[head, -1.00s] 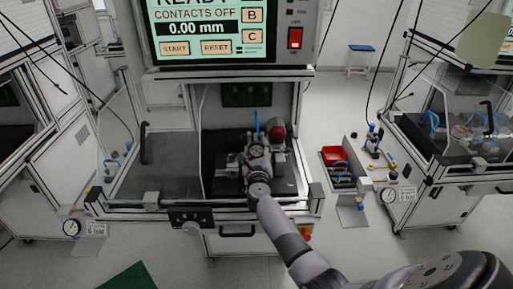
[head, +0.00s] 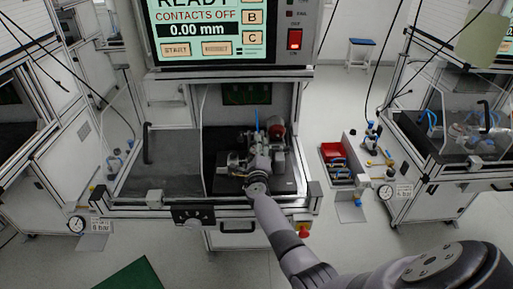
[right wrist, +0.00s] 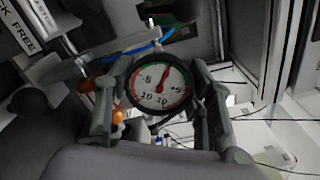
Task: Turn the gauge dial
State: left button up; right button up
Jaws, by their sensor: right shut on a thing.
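The round gauge dial (right wrist: 160,86) has a white face, a red and green rim and a red needle pointing up and slightly right in the right wrist view. My right gripper (right wrist: 161,72) has one finger on each side of the dial and is shut on it. In the head view, my right gripper (head: 259,160) is at the test fixture on the dark bench floor, and the dial face cannot be made out there. My left gripper is not in view.
A screen (head: 203,30) reading CONTACTS OFF and 0.00 mm hangs above the bench. A clear panel (head: 204,150) stands left of the fixture. A red bin (head: 334,152) is on a side shelf at right. The bench's left half is bare.

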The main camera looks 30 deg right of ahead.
jog(key=shift+f, duration=0.1)
dwell(0.4)
jog(key=o, duration=1.2)
jog(key=shift+a, duration=0.1)
jog(key=v, duration=1.2)
jog(key=shift+s, duration=0.1)
